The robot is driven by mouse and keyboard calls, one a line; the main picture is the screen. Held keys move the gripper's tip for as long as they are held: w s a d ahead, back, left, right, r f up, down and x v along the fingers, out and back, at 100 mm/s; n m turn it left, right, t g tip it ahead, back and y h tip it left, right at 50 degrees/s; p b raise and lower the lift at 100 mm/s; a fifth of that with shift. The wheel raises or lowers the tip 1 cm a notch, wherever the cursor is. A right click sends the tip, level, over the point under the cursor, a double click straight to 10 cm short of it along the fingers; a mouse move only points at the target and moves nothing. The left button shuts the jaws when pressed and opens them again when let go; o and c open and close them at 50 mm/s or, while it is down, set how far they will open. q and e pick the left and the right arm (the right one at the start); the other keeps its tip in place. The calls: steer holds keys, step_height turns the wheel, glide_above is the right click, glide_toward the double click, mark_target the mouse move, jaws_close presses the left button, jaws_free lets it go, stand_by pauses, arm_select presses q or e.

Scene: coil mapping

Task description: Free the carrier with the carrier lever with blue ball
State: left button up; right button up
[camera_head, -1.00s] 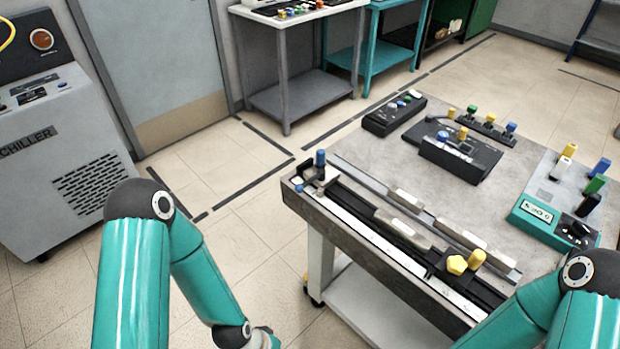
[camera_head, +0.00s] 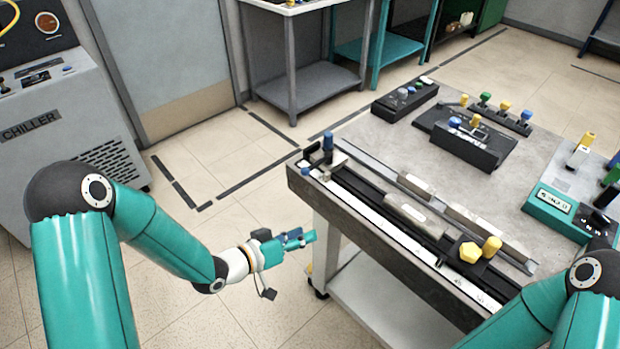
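A long rail (camera_head: 375,213) runs along the near edge of the worktable. At its left end is a dark carrier (camera_head: 325,164) with an upright blue knob (camera_head: 328,141) and a small blue ball (camera_head: 303,164) on its left side. Towards the right end is another dark carrier with a yellow faceted knob (camera_head: 470,252) and a yellow cylinder knob (camera_head: 492,246). My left gripper (camera_head: 300,239) is in the air off the table's left end, lower in the picture than the blue ball and apart from it. Its finger gap is too small to tell. My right gripper is out of view.
Metal blocks (camera_head: 418,185) lie along a strip behind the rail. Dark control boxes (camera_head: 465,147) with coloured knobs and a teal device (camera_head: 553,212) stand on the grey tabletop (camera_head: 385,140). A chiller (camera_head: 60,130) stands at left. Floor between is clear.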

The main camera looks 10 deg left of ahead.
arm_select(q)
steer(key=w+a+r+m+t+h+b, duration=0.1)
steer(key=a+r+m+t+h+b, duration=0.1)
steer(key=a+r+m+b, duration=0.3)
steer(key=n+t+b, duration=0.1)
steer(key=t+b, duration=0.1)
glide_toward(310, 168)
steer(key=shift+y, duration=0.4)
steer(key=p+x, duration=0.1)
steer(key=x, duration=0.9)
steer(key=shift+w+d+f, duration=0.15)
steer(key=shift+w, duration=0.1)
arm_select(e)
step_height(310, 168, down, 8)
arm_select(q)
jaws_close()
